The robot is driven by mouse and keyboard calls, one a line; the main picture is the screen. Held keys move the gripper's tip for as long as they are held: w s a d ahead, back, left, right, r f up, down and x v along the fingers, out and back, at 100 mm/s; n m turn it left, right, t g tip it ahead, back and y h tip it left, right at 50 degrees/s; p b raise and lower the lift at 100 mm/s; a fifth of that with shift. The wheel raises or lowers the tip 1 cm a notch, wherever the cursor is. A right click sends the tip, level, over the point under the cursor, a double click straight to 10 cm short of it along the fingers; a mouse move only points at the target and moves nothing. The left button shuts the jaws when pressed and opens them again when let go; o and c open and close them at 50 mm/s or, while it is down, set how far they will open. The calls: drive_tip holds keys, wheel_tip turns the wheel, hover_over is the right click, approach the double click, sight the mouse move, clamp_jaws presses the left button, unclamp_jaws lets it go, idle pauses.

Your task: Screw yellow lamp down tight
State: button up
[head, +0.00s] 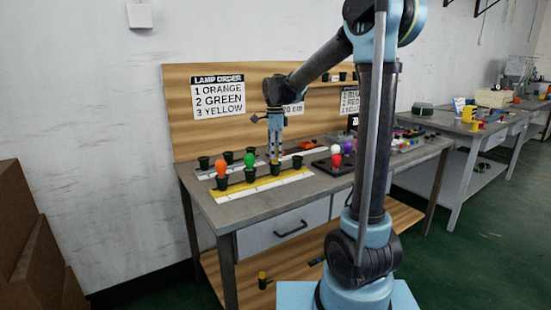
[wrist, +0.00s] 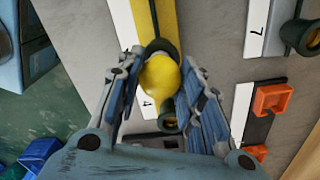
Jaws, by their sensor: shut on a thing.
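My gripper (wrist: 155,92) is shut on the yellow lamp (wrist: 160,78) in the wrist view, with a finger on each side of the bulb. A dark socket (wrist: 161,46) shows just behind the lamp, over the yellow-and-white strip. The lamp hides its own base, so I cannot tell how deep it sits. In the head view my gripper (head: 275,155) points down over the strip (head: 290,179). There an orange lamp (head: 221,168) and a green lamp (head: 249,159) stand upright in dark sockets to its left.
A sign (head: 218,97) on the wooden backboard lists orange, green, yellow. A dark tray (head: 322,165) with white and purple lamps (head: 347,147) lies to the right. In the wrist view, another socket (wrist: 168,120) and orange square parts (wrist: 271,99) are near the fingers.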

drive_tip(key=o, duration=1)
drive_tip(key=n, duration=1.6)
drive_tip(key=shift+n, duration=3.3)
